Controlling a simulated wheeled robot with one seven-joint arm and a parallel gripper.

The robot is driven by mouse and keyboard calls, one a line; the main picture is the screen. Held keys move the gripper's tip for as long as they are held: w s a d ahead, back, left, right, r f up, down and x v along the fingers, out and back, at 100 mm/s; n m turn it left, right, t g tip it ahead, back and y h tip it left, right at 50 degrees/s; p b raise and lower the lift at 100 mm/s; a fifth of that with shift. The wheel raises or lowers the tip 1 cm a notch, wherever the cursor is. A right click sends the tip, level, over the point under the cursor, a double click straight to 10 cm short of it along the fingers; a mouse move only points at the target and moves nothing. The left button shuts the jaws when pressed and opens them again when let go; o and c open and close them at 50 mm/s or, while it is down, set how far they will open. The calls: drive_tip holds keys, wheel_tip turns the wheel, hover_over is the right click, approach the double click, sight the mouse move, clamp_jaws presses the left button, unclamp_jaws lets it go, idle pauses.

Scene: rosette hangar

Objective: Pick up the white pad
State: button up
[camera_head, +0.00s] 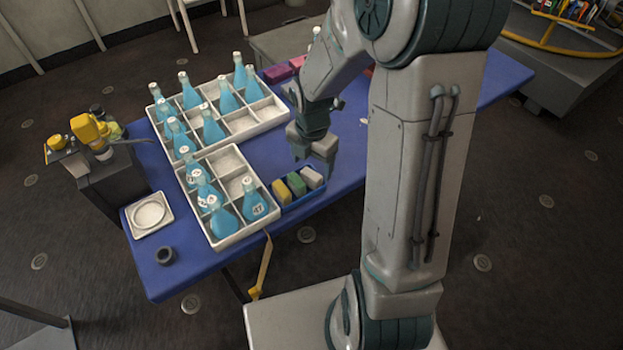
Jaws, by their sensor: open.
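The white pad (312,178) stands at the right end of a small blue tray (302,202) at the front edge of the blue table. A green pad (296,184) and a yellow pad (281,192) stand to its left in the same tray. My gripper (315,164) is open and points down, just above the tray and close to the white pad. It appears empty. I cannot tell whether the fingers touch the pad.
White divided crates (229,240) with several blue bottles stand left of the tray. Pink blocks (277,73) lie at the back. The blue table (345,140) is mostly clear beyond my gripper.

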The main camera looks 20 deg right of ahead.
sight(311, 174)
drive_tip(key=shift+f, duration=1.6)
drive_tip(key=c, duration=1.1)
drive_tip(key=shift+r, duration=0.1)
wheel_tip(311, 174, up, 10)
drive_tip(key=shift+f+p, duration=0.1)
drive_tip(key=shift+p, duration=0.55)
drive_tip(key=shift+o, duration=0.6)
